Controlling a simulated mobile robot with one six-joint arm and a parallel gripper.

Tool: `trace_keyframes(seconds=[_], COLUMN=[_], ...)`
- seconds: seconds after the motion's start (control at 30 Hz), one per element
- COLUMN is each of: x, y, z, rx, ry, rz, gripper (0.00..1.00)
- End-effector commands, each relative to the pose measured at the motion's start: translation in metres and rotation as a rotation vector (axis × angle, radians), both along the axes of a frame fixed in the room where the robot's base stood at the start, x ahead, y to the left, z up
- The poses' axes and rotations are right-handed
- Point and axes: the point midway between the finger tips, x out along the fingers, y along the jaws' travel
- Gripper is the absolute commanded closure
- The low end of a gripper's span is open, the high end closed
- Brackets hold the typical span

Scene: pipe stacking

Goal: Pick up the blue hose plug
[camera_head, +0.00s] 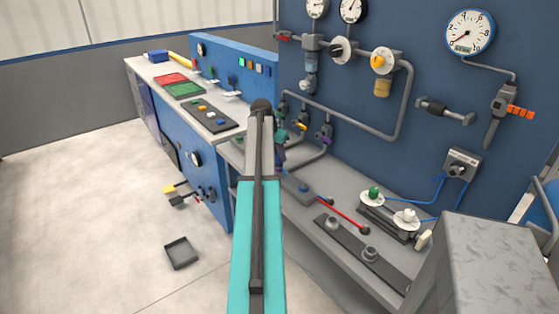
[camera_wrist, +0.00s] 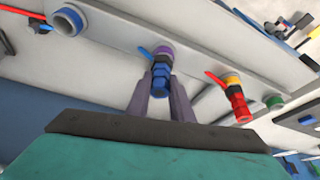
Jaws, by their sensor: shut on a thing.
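The blue hose plug (camera_wrist: 160,72) is in the middle of the wrist view. It has a dark band, a purple ring at its far end and a small blue lever to its left. The two dark fingers of my gripper (camera_wrist: 161,84) are shut on it, one on each side. The purple end appears to meet a pale grey rail; whether it is seated there or apart cannot be told. In the head view my teal and grey arm covers most of the gripper area, and the plug cannot be made out there.
A red, black and yellow plug (camera_wrist: 236,98) with a red lever and a green ring (camera_wrist: 273,102) are to the right in the wrist view. A blue-rimmed port (camera_wrist: 68,20) is at upper left. In the head view, a dark tray (camera_head: 181,253) lies on the open floor.

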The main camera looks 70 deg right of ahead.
Motion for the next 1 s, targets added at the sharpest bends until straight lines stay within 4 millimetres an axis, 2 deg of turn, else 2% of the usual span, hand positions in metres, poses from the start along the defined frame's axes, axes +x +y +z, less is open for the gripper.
trace_keyframes(seconds=[0.43, 0.87, 1.0], x=[0.000, 0.001, 0.002], y=[0.000, -0.001, 0.016], z=[0.004, 0.037, 0.036], rx=[-0.001, -0.002, -0.001], ry=[0.000, 0.000, 0.000], rz=[0.000, 0.000, 0.001], gripper=[1.00, 1.00, 1.00])
